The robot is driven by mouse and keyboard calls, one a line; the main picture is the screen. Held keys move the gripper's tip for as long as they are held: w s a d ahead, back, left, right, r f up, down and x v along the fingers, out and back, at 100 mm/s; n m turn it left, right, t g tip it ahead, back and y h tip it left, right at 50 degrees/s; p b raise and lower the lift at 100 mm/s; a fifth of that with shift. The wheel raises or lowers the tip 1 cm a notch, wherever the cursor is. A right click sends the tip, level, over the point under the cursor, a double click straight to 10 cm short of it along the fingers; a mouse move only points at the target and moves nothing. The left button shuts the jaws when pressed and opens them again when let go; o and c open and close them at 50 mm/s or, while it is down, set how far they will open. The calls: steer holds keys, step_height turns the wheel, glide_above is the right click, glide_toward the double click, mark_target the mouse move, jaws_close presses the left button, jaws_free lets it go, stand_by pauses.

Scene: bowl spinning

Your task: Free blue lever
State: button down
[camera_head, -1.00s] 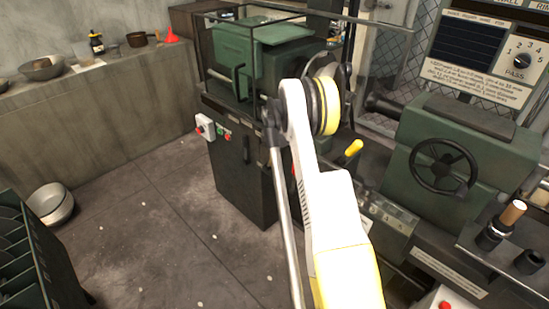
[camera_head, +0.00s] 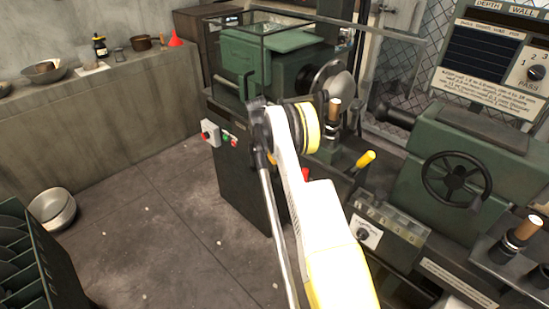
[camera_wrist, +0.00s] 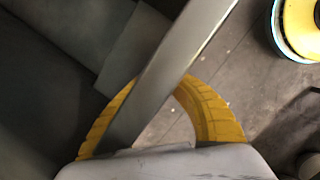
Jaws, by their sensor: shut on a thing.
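In the wrist view, the yellow fingers of my gripper (camera_wrist: 180,110) curve around a flat grey bar (camera_wrist: 165,75) and are shut on it. The bar runs from the upper right to the lower left. Its ends are out of view or hidden, and I see no blue on it, so I cannot tell if it is the blue lever. No plainly blue lever shows in either view.
A yellow-tipped lever (camera_head: 365,160) and a wooden-handled tool post (camera_head: 334,108) stand right of my arm. A handwheel (camera_head: 456,178) and another wooden handle (camera_head: 527,228) are farther right. The floor between is clear.

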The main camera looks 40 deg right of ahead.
steer(key=shift+w, duration=0.1)
steer(key=c, duration=1.2)
jaws_free()
steer(key=shift+d, duration=0.15)
steer(key=v, duration=1.2)
